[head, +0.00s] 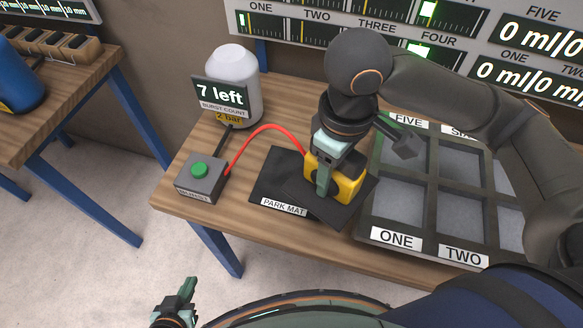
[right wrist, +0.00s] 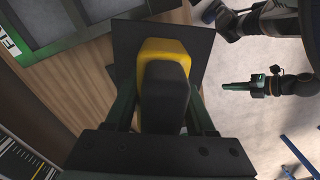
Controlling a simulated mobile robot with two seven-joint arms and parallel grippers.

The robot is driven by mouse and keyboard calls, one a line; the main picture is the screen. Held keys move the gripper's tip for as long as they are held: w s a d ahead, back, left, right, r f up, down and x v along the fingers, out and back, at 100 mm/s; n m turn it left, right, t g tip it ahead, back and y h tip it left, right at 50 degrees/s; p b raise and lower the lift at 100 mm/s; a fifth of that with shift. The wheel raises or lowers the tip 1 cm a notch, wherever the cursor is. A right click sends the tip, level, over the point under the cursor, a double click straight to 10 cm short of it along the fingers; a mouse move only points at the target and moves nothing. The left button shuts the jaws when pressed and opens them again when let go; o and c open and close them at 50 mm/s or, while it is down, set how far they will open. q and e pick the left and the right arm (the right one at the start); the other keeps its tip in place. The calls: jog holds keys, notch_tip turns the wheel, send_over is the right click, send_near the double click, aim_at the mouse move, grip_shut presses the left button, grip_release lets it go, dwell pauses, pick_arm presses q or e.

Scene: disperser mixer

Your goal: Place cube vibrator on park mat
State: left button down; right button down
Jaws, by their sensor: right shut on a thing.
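The yellow cube vibrator (head: 347,184) is at the right part of the black park mat (head: 275,184), with a red hose at its left side. I cannot tell whether its underside touches the mat. My right gripper (head: 323,180) comes down from above and is shut on it. In the right wrist view the yellow body and dark top of the vibrator (right wrist: 165,85) sit between the fingers, with the mat (right wrist: 210,42) beyond. My left gripper (head: 184,290) is low at the left, away from the table; its finger gap is unclear.
A grey box with a green button (head: 199,178) stands left of the mat, joined to the red hose (head: 262,132). A white tank (head: 232,78) with a "7 left" sign stands behind. A compartment tray (head: 362,229) lies close on the right. The table's front edge is near the mat.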

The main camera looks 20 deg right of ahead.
jog(key=w, duration=0.1)
jog(key=w+a+f, duration=0.1)
jog(key=w, duration=0.1)
jog(key=w+f, duration=0.1)
jog(key=w, duration=0.1)
jog(key=shift+w+a+f, duration=0.15)
jog(key=shift+a, duration=0.2)
jog(key=w+f, duration=0.1)
jog(key=f, duration=0.1)
jog(key=w+a+f, duration=0.1)
jog(key=w+f, duration=0.1)
jog(key=w+f+b, duration=0.1)
jog(key=w, duration=0.1)
jog(key=shift+a+f, duration=0.3)
jog(key=shift+f, duration=0.1)
jog(key=shift+w+f, duration=0.1)
jog(key=shift+f, duration=1.55)
jog(key=shift+f, duration=0.15)
jog(key=shift+c, duration=1.2)
grip_release()
notch_tip(320, 180, up, 12)
jog(key=shift+p, duration=0.35)
